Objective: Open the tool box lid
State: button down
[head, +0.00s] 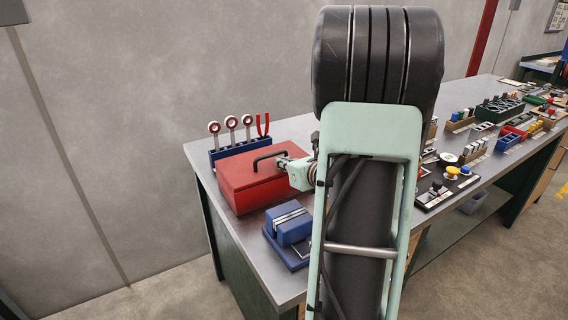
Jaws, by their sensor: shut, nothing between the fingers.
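A red tool box (245,188) stands on the left end of the metal workbench. Its lid looks closed, and a dark handle (268,157) arches over the top. My gripper (284,160) is at the right side of the lid, close to the handle's right end. It is shut with nothing held. I cannot tell whether its fingertips touch the handle or the lid. My own arm hides the right side of the box and part of the bench behind it.
A blue rack (228,152) with several wrenches and red-handled pliers stands behind the box. A blue vise-like block (289,226) sits in front. Right of my arm, the workbench (478,187) carries many small parts and bins. The wall (120,130) is at the left.

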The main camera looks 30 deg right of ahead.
jog(key=shift+w+r+g+p, duration=0.1)
jog(key=shift+r+g+p, duration=0.3)
jog(key=shift+p, duration=0.6)
